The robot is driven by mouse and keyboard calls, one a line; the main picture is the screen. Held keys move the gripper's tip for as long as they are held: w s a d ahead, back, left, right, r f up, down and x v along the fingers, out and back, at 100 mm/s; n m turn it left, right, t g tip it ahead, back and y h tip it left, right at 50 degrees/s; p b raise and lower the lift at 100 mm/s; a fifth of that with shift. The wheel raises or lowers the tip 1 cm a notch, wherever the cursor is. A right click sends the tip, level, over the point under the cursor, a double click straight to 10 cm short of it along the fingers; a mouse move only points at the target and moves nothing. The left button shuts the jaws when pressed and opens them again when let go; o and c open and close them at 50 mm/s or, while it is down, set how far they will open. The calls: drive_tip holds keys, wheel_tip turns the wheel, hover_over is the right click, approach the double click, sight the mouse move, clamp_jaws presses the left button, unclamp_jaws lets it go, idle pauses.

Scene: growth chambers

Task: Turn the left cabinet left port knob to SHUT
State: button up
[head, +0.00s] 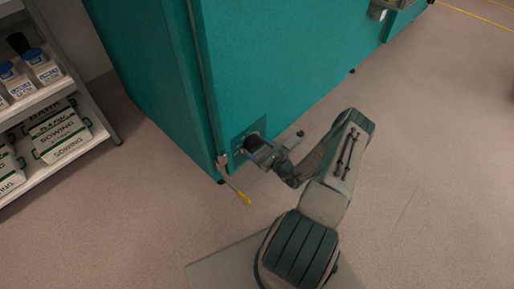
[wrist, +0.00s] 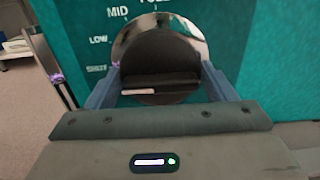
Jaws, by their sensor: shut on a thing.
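The teal cabinet (head: 260,70) stands at the upper middle of the head view, with a dark port knob (head: 253,143) low on its front near the left edge. My gripper (head: 262,152) is at that knob. In the wrist view, my gripper (wrist: 160,92) has its two blue-grey fingers on either side of the round knob (wrist: 160,52) and is shut on it. The knob has a dark face, a shiny rim and a pale pointer mark at its lower left.
A shelf rack (head: 105,128) with blue-lidded bottles and white boxes marked SOWING stands at the left. The floor to the right is clear.

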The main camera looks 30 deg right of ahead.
drive_tip(key=o, duration=0.7)
drive_tip(key=shift+o, duration=0.2)
drive_tip(key=p+v, duration=0.2)
drive_tip(key=v, duration=1.2)
drive_tip(key=shift+p, duration=0.35)
drive_tip(key=shift+w, duration=0.1)
